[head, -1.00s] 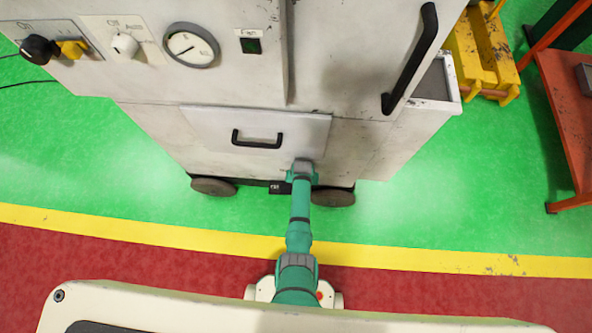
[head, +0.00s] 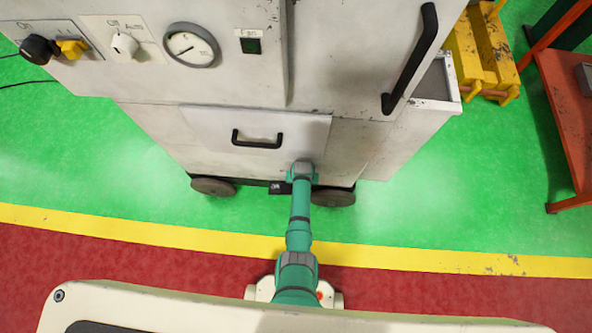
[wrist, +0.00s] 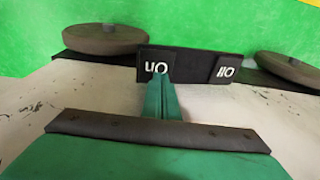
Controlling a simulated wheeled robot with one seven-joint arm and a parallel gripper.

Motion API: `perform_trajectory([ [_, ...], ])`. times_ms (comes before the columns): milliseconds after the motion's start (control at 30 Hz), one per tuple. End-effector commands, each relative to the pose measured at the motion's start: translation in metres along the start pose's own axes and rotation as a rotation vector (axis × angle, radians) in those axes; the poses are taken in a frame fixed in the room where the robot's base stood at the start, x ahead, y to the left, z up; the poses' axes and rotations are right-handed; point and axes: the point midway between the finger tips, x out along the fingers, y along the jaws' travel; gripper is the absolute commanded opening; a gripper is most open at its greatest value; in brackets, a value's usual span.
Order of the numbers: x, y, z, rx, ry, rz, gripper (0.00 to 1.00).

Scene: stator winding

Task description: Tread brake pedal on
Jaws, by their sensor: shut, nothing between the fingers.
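The brake pedal's "On" side (wrist: 156,65) shows in the wrist view, its white lettering upside down, on a black bar low on the machine. It looks pushed in, about level with the bar. The "Off" side (wrist: 226,69) beside it stands out at a tilt. My gripper (wrist: 160,84) is shut and empty, its tips at the lower edge of "On" and seeming to touch it. In the head view the "Off" side (head: 276,188) shows just left of my arm's end. My arm hides the "On" side and the fingers there.
The pale machine cabinet (head: 220,155) stands over the pedal, with a drawer handle (head: 258,140) above. Wheels (head: 213,186) sit on either side of the pedal bar. A yellow stand (head: 482,55) and red table (head: 570,115) are at right. Green floor in front is clear.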

Motion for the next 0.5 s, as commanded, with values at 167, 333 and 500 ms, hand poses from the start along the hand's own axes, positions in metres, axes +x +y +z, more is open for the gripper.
perform_trajectory([
  [167, 0.0026, 0.0000, 0.0007, 0.000, -0.001, 0.000, 0.00],
  [333, 0.0047, 0.0000, 0.0010, 0.000, -0.001, 0.000, 0.00],
  [500, 0.0070, -0.0001, 0.0013, 0.000, -0.001, 0.000, 0.00],
])
